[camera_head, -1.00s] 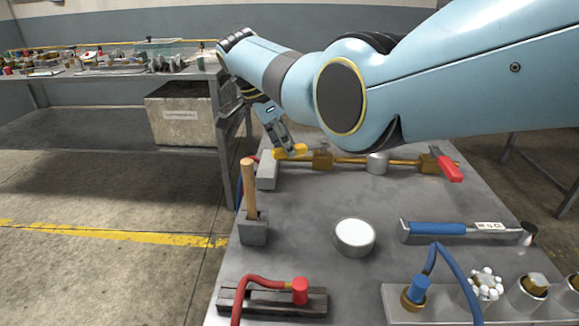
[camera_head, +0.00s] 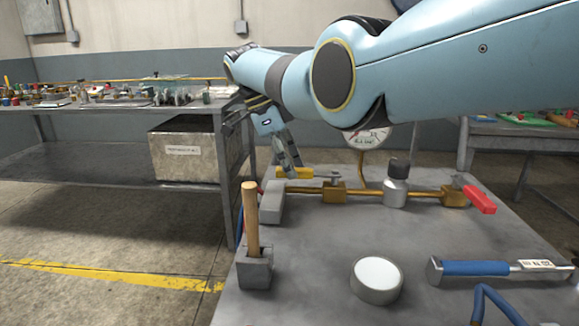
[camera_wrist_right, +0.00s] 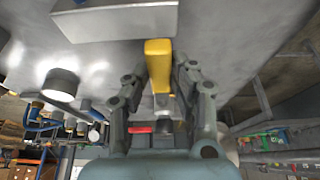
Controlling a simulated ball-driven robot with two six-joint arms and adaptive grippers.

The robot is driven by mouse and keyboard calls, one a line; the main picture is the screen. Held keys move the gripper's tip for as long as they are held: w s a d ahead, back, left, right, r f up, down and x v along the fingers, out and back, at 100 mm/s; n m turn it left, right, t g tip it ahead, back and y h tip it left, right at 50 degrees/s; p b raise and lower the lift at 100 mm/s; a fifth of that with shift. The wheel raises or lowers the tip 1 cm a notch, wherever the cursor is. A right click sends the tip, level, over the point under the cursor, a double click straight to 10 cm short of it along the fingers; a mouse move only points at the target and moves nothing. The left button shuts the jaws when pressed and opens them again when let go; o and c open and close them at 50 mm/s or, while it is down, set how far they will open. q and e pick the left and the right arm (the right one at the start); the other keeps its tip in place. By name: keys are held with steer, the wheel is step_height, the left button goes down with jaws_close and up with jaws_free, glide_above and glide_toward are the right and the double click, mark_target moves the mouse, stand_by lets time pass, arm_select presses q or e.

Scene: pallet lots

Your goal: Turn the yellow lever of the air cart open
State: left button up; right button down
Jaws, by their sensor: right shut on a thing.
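The yellow lever (camera_head: 296,173) sits at the far left of the brass pipe (camera_head: 365,193) on the grey cart top (camera_head: 320,240). In the head view it lies roughly along the pipe. My right gripper (camera_head: 291,170) reaches down to it from above and is shut on it. In the right wrist view the yellow lever (camera_wrist_right: 158,62) stands between the two fingers of my right gripper (camera_wrist_right: 158,75). The fingertips partly hide the lever in the head view. My left gripper is in neither view.
A red lever (camera_head: 480,199) is at the pipe's right end, and a gauge (camera_head: 366,137) stands behind the pipe. A wooden handle (camera_head: 251,215) stands upright in a grey block. A round white-topped puck (camera_head: 377,278) and a blue-handled tool (camera_head: 478,268) lie in front.

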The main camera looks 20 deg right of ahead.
steer(key=c, duration=1.1)
jaws_free()
steer(key=shift+d, duration=0.1)
steer(key=v, duration=0.7)
steer(key=shift+w+r, duration=0.1)
steer(key=shift+r, duration=0.05)
